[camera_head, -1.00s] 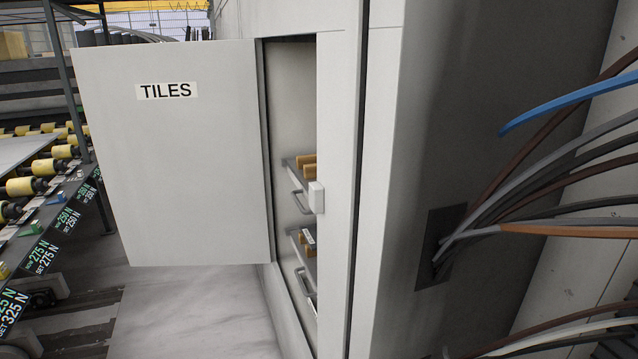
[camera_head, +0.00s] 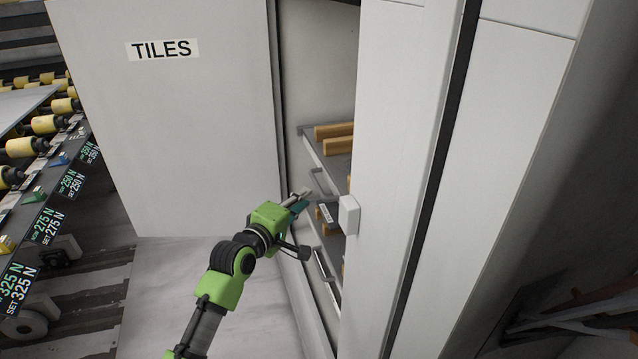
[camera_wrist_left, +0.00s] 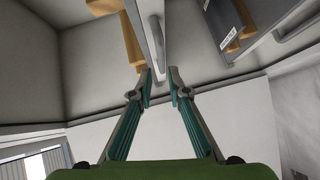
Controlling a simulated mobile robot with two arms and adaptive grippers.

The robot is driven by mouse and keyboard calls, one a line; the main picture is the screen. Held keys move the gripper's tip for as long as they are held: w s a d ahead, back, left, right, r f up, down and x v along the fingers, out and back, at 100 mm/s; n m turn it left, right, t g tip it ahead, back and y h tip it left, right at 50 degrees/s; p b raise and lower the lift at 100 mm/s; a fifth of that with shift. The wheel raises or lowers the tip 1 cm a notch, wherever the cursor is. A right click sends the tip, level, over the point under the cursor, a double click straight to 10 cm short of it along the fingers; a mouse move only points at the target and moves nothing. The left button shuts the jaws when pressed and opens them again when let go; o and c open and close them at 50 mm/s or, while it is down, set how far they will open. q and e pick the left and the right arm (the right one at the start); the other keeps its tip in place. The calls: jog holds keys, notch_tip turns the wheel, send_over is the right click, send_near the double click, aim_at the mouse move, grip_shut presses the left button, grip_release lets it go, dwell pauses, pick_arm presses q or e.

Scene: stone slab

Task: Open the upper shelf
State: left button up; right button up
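The white cabinet's TILES door (camera_head: 180,120) stands open at the left. Inside, the upper shelf (camera_head: 311,147) carries wooden pieces and has a grey bar handle (camera_head: 318,184) on its front. My left gripper (camera_head: 306,197) is at the cabinet opening, close to that handle. In the left wrist view its fingers (camera_wrist_left: 159,86) are apart, with the end of a pale handle bar (camera_wrist_left: 157,45) at or just beyond the tips. Contact cannot be told. The shelf appears pushed in. My right gripper is in no view.
A lower shelf with a handle (camera_head: 322,265) and a label (camera_head: 325,213) lies below. A white latch block (camera_head: 349,215) sticks out from the cabinet frame on the right. A roller conveyor (camera_head: 40,150) stands at the left.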

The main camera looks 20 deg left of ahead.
aim_at(318, 184)
pick_arm(q)
jog(key=x, duration=0.9)
jog(key=shift+w+f+p, duration=0.15)
jog(key=shift+f+p, duration=0.05)
jog(key=shift+p, duration=0.2)
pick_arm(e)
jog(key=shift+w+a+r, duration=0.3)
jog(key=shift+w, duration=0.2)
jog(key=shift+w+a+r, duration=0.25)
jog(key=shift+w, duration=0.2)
pick_arm(q)
grip_shut()
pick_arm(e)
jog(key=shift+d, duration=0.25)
